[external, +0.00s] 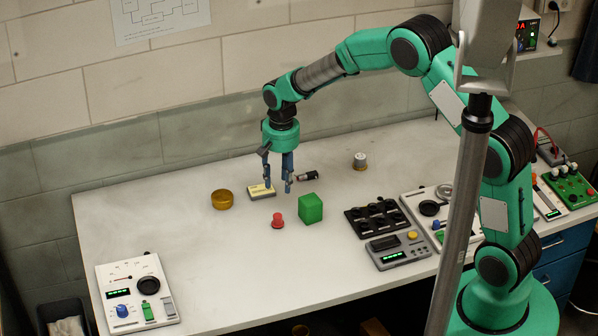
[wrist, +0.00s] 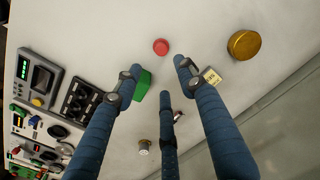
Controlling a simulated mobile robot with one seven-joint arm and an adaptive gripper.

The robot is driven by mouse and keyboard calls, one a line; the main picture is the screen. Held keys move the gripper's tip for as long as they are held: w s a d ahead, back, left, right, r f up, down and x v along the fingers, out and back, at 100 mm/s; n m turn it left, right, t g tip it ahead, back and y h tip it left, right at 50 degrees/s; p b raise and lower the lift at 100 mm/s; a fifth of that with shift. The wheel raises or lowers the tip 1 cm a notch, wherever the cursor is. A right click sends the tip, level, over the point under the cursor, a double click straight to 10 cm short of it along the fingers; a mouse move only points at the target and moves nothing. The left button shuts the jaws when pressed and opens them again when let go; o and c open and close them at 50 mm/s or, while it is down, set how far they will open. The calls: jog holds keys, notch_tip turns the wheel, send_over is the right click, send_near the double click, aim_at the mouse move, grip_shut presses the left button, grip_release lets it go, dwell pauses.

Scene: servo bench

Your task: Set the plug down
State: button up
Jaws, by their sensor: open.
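My gripper (external: 278,184) has three blue fingers, spread apart with nothing between them. It points down above the middle of the bench. Its fingertips also show in the wrist view (wrist: 157,73). A small dark cylinder with a pale band (external: 307,175), which looks like the plug, lies on its side just right of the fingers in the external view. In the wrist view the cylinder (wrist: 179,115) is partly hidden by the middle finger. I cannot tell whether it touches that finger.
Near the fingers are a green block (external: 311,208), a red knob-like piece (external: 277,221), a pale yellow box (external: 262,191) and a gold round container (external: 222,199). A silver cylinder (external: 360,161) stands behind. Devices line the right side. The front middle of the bench is clear.

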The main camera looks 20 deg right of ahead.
jog(key=s+d+r+t, duration=0.1)
jog(key=s+d+r, duration=0.3)
jog(key=d+r, duration=0.4)
jog(key=s+d+r+n+t, duration=0.1)
jog(key=s+d+r, duration=0.4)
jog(key=r, duration=0.4)
jog(key=s+d+r+t, duration=0.1)
jog(key=s+d+r, duration=0.2)
jog(key=d+r, duration=0.5)
jog(key=s+d+r+t, duration=0.1)
jog(key=s+d+r, duration=0.1)
jog(key=s+d, duration=0.2)
jog(key=s+d+r, duration=0.2)
jog(key=s+d, duration=0.2)
jog(key=s, duration=0.7)
jog(key=s+d+r+n+t, duration=0.1)
jog(key=s+d, duration=0.3)
jog(key=s, duration=0.4)
jog(key=shift+r+t, duration=0.3)
jog(key=shift+r, duration=0.1)
jog(key=shift+s+d, duration=0.1)
notch_tip(320, 180, down, 4)
jog(key=b, duration=0.4)
jog(key=shift+r, duration=0.1)
